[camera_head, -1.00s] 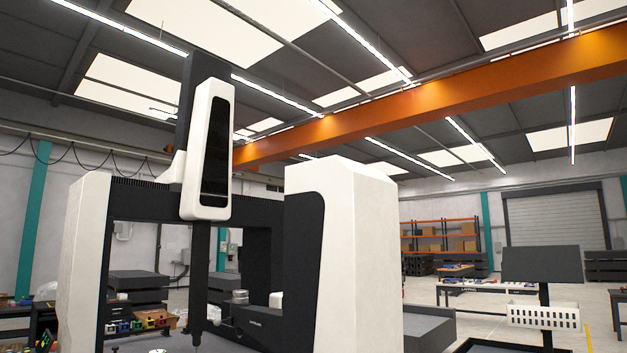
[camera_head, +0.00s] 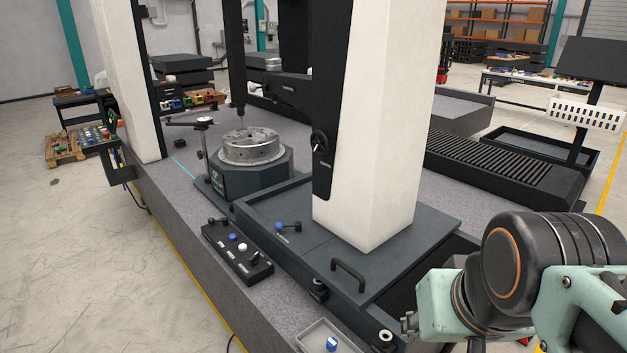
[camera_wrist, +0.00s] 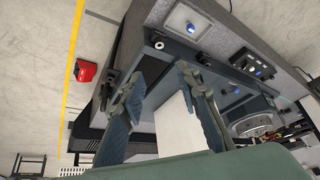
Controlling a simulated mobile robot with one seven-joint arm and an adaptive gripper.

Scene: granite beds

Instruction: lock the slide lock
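A small lever with a blue knob (camera_head: 279,226) and a short label stands on the dark slide plate (camera_head: 300,245), left of the white column. It looks like the slide lock, but the label is too small to read. The lever's exact position, locked or unlocked, cannot be told. My gripper shows in the wrist view (camera_wrist: 158,85) with its two fingers spread apart and nothing between them. The white column base (camera_wrist: 178,128) appears beyond the gap. In the head view my wrist is at the lower right, to the right of the lever and well apart from it.
A black handle (camera_head: 348,278) rises from the plate. A control box (camera_head: 238,250) with knobs sits left of it. A grey tray (camera_head: 318,338) holds a blue item. The white column (camera_head: 375,130) is a tall obstacle. A metal ring (camera_head: 250,147) sits on a pedestal behind.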

